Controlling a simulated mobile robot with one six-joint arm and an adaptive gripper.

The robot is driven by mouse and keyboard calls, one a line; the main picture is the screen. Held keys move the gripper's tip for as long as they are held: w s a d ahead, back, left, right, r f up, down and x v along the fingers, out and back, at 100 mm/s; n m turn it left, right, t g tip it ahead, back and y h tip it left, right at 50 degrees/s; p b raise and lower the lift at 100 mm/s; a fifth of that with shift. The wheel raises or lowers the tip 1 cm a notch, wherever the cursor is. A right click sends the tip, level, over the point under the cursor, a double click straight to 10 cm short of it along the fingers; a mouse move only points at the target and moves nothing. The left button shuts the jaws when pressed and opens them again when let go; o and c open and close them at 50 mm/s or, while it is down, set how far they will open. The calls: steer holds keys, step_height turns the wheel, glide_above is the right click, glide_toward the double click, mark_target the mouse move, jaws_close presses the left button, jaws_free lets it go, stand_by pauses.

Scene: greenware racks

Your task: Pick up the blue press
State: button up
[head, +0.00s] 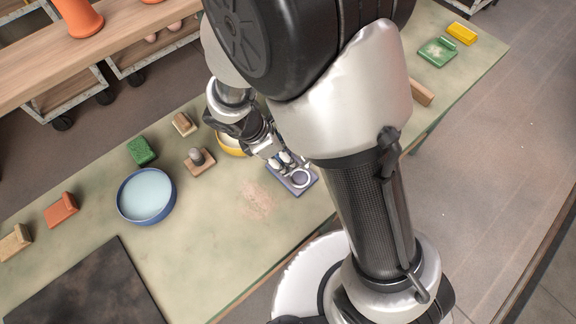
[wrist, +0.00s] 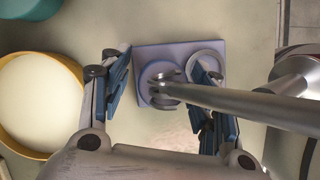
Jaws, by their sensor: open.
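The blue press (head: 302,187) is a blue-grey square plate with a pale ring and a raised round part. It lies on the green table, partly hidden by my gripper in the head view. In the wrist view, the plate (wrist: 181,51) lies between and beyond my fingers, with a round disc and a ring on it. My gripper (head: 277,161) is open above the press. In the wrist view, my gripper (wrist: 162,75) has one finger on each side of the disc, the right one overlapping the ring. Whether the fingers touch it I cannot tell.
A yellow bowl (wrist: 68,138) stands just left of my gripper in the wrist view. A wooden block with a grey knob (head: 199,165) and a blue basin (head: 124,206) stand further left in the head view. A grey rod (wrist: 235,103) crosses the wrist view.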

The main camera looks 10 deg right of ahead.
steer(key=shift+r, duration=0.1)
steer(key=shift+c, duration=0.3)
jaws_close()
stand_by(0.4)
